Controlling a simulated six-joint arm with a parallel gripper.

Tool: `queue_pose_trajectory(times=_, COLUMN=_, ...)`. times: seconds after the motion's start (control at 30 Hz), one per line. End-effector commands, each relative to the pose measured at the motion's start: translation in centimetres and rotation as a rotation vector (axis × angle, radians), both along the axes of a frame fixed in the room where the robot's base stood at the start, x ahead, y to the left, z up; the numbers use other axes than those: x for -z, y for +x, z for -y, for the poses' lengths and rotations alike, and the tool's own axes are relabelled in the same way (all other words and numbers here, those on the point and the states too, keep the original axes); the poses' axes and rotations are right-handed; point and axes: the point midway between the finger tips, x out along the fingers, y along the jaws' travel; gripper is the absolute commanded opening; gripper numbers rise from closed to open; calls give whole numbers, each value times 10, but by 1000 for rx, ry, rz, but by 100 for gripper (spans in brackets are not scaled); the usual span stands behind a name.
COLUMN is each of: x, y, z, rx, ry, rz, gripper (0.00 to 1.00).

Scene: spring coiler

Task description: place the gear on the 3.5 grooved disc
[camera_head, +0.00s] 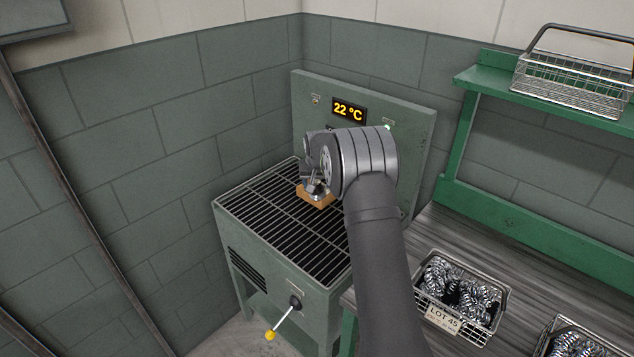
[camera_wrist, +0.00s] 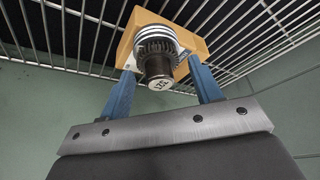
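A dark toothed gear (camera_wrist: 155,47) sits around a dark post (camera_wrist: 157,68) in the wrist view, against a stack of silvery grooved discs (camera_wrist: 139,36). The discs are on a wooden block (camera_wrist: 190,42), which also shows in the head view (camera_head: 318,200) on the grill. My gripper (camera_wrist: 160,70) has its two blue fingers apart, one on each side of the post, with gaps between them and the post. The gripper is mostly hidden behind my arm in the head view.
The barred grill (camera_head: 270,220) tops a green cabinet with a lever (camera_head: 288,312) on its front. A panel behind shows 22 °C (camera_head: 349,110). Wire baskets of springs (camera_head: 460,290) stand on the bench at right; another basket (camera_head: 575,85) is on the green shelf.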

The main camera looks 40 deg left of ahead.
Motion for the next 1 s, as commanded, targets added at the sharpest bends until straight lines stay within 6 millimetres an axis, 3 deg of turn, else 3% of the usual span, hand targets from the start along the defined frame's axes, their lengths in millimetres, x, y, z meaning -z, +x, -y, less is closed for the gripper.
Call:
queue_pose_trajectory(times=0.37, x=-8, y=-1, z=1, rx=0, ry=1, rz=1, gripper=58)
queue_pose_trajectory(times=0.8, x=-85, y=-24, z=23, rx=0, ry=1, rz=1, gripper=58)
queue_pose_trajectory(times=1.0, x=-108, y=-31, z=30, rx=0, ry=1, rz=1, gripper=58)
